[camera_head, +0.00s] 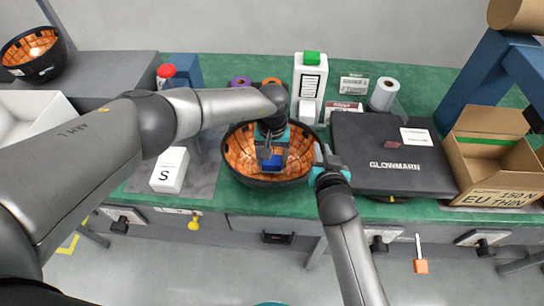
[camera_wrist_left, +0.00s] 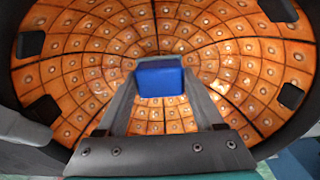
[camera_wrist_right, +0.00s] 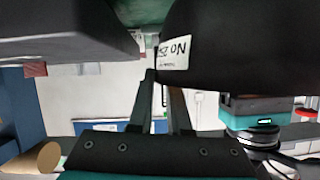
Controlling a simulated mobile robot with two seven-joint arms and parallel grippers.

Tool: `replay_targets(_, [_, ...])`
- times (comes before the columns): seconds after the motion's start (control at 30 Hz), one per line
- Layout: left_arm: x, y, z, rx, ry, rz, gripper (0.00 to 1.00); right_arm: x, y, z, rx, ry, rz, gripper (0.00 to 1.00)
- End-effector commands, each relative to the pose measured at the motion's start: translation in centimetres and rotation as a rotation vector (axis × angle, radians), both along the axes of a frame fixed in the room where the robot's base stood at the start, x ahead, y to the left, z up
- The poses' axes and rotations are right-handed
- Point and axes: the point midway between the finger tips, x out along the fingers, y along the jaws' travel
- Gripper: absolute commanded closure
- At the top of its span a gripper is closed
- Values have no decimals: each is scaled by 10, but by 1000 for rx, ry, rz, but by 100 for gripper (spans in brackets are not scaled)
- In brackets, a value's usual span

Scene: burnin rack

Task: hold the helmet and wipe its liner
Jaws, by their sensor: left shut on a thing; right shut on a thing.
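The helmet (camera_head: 238,150) lies open side up on the green bench, a dark shell with an orange tiled liner. My left gripper (camera_head: 271,152) reaches down into it and is shut on a blue block (camera_wrist_left: 160,78). The block is over the middle of the liner; whether it touches is unclear. The liner (camera_wrist_left: 90,62) fills most of the left wrist view. My right gripper (camera_head: 326,162) is shut on the helmet's right rim. In the right wrist view, the dark shell (camera_wrist_right: 225,45) with a white label is at the fingertips.
A black case (camera_head: 385,178) stands close to the helmet's right, with an open cardboard box (camera_head: 495,165) beyond. A white bottle (camera_head: 309,85) and tape rolls (camera_head: 384,93) are behind. A white box (camera_head: 170,170) is left. Another helmet (camera_head: 33,70) sits far left.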

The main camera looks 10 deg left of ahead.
Motion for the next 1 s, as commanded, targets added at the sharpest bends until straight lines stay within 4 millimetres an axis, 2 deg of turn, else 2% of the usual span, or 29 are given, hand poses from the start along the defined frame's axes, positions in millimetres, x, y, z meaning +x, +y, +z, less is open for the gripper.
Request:
replay_targets(0.67, [0,0,-12,0,0,0,75,-1,0,-2,0,4,0,100])
replay_targets(1.0, [0,10,-10,0,-1,0,75,-1,0,-2,-1,4,0,100])
